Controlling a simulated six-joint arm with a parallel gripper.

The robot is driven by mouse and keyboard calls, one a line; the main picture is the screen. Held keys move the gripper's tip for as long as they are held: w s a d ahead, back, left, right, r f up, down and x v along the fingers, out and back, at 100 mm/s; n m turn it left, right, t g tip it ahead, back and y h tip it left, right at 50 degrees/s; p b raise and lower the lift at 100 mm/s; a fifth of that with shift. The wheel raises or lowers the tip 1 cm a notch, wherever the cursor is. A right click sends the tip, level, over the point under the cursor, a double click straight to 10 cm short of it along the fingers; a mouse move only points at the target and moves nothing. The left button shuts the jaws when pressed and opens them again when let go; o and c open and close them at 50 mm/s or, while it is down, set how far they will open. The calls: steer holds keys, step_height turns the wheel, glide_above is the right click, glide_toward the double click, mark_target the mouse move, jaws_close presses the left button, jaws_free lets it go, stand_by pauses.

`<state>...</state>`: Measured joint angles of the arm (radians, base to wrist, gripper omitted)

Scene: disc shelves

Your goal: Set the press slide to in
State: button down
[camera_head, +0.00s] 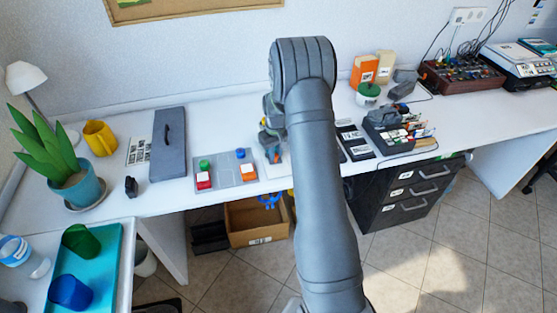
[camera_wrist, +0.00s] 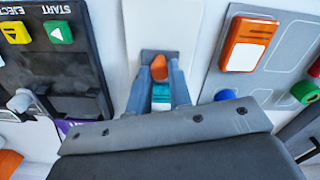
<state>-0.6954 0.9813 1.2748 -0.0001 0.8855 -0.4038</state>
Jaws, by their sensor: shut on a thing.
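The press slide shows in the wrist view as an orange knob (camera_wrist: 158,67) at a dark slot on a white panel (camera_wrist: 185,25). My gripper (camera_wrist: 159,72) has its two grey fingers closed around the knob, one on each side. A teal piece (camera_wrist: 161,94) shows between the fingers, nearer the wrist. In the head view my gripper (camera_head: 272,148) is low over the table, partly hidden by my arm. A small orange part (camera_head: 274,157) shows at its tip. The slide's markings and its exact position along the slot cannot be read.
A grey board (camera_head: 224,184) with coloured blocks and discs lies just left in the head view. The black device with START and EJECT keys (camera_wrist: 60,32) is close on the other side. A grey handled case (camera_head: 167,155) lies farther left. An open box (camera_head: 256,222) stands below.

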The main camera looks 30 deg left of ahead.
steer(key=shift+w+a, duration=0.85)
steer(key=c, duration=1.3)
jaws_free()
step_height(320, 180, up, 18)
steer(key=shift+f, duration=0.25)
